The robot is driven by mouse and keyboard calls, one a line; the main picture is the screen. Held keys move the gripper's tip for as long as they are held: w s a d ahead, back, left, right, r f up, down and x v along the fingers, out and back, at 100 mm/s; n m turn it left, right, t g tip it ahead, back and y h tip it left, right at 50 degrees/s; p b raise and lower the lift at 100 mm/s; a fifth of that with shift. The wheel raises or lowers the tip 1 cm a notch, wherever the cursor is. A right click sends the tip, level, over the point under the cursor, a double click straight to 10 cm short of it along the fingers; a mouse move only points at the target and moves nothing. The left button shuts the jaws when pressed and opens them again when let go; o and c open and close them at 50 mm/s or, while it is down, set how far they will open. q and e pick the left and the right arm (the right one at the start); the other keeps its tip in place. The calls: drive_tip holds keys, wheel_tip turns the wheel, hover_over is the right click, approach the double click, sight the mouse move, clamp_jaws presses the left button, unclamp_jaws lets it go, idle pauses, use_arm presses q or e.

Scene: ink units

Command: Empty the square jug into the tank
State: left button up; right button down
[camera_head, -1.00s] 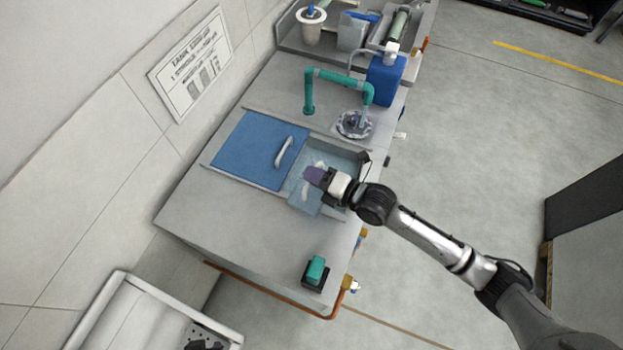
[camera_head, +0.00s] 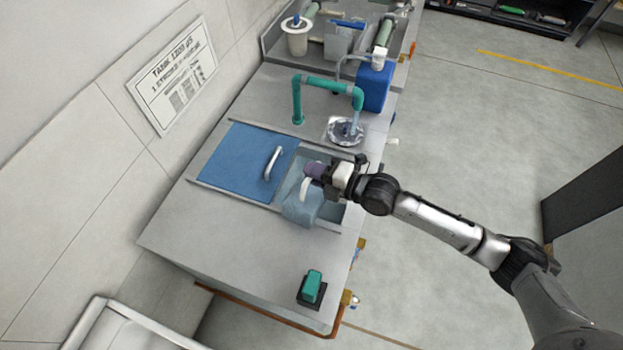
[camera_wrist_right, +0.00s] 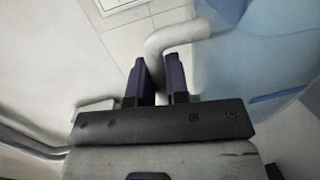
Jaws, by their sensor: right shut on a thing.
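The square jug (camera_head: 300,209) is a translucent pale blue vessel with a white handle (camera_head: 306,188). It is over the open part of the tank (camera_head: 333,213), at the near side of the opening, and looks tilted. My right gripper (camera_head: 315,171) is shut on the handle. In the right wrist view the purple fingers (camera_wrist_right: 161,80) have the white handle (camera_wrist_right: 172,38) between or just beyond their tips, with the jug's blue body (camera_wrist_right: 262,60) to the right. The tank's blue lid (camera_head: 244,166) covers the left part. I cannot see the jug's contents. My left gripper is out of view.
A teal pipe (camera_head: 326,84) ends above a round metal drain (camera_head: 345,131) behind the tank. A blue canister (camera_head: 375,88) stands at the back right. A green switch (camera_head: 312,286) is at the front right. The counter (camera_head: 215,232) in front of the tank is clear.

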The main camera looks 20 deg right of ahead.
drive_tip(key=shift+w+d+r+m+b, duration=0.15)
drive_tip(key=shift+w+d+m+b, duration=0.25)
drive_tip(key=shift+b, duration=0.2)
drive_tip(key=shift+w+d+r, duration=0.1)
drive_tip(key=shift+d+r, duration=0.05)
idle(0.8)
idle(0.8)
idle(0.4)
